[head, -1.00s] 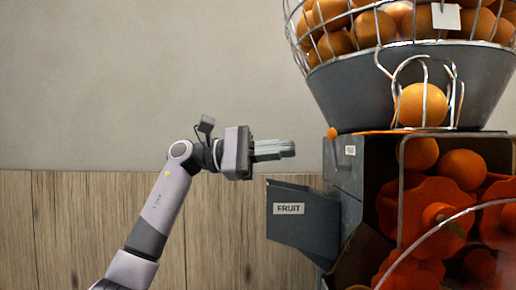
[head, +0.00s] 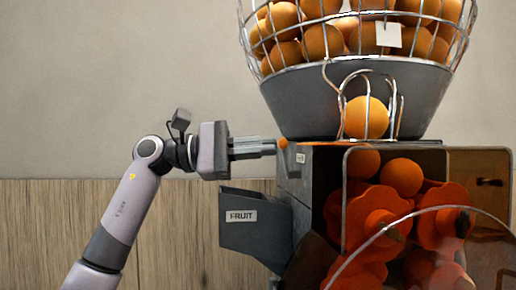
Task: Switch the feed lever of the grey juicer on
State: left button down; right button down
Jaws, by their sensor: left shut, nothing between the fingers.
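The grey juicer (head: 350,95) fills the right half of the head view. Its feed lever (head: 283,142) shows as an orange round knob at the left of the upper housing, with a thin orange bar running right below the grey bowl. My left gripper (head: 272,147) points right, its fingers shut with nothing between them. The fingertips are at or just beside the knob; whether they touch it I cannot tell. My right gripper is out of view.
A wire basket of oranges (head: 325,40) sits on top of the juicer. A grey chute labelled FRUIT (head: 256,233) juts out left below my gripper. Orange rollers (head: 378,220) stand behind a clear cover. The wall at left is clear.

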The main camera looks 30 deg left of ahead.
pick_arm(q)
jog(key=shift+s+d+m, duration=0.3)
jog(key=shift+s+d, duration=0.1)
